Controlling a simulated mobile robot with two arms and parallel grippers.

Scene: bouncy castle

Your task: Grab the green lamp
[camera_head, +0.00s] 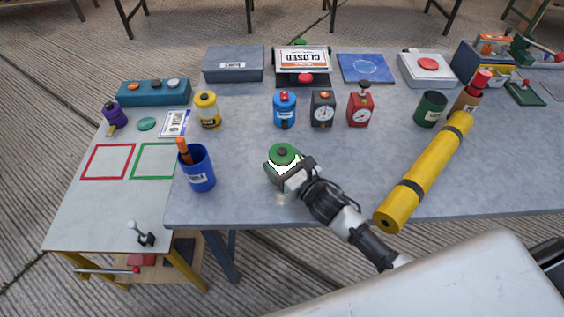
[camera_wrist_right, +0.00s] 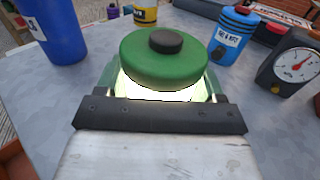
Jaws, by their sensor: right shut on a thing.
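The green lamp (camera_head: 283,155) stands near the front edge of the grey table, with a round green cap, a dark knob on top and a bright lit band below. In the right wrist view the lamp (camera_wrist_right: 165,58) fills the middle, upright between the fingers. My right gripper (camera_head: 290,175) reaches in from the lower right and is shut on the lamp. In the wrist view a dark bar of the gripper (camera_wrist_right: 160,108) hides the lamp's lower part. I cannot tell whether the lamp's base touches the table. My left gripper is not in view.
A blue cup (camera_head: 198,172) stands left of the lamp. A blue canister (camera_head: 285,110), a black gauge (camera_head: 322,110) and a red gauge (camera_head: 360,107) stand behind it. A yellow tube (camera_head: 425,175) lies to the right. The table around the lamp is clear.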

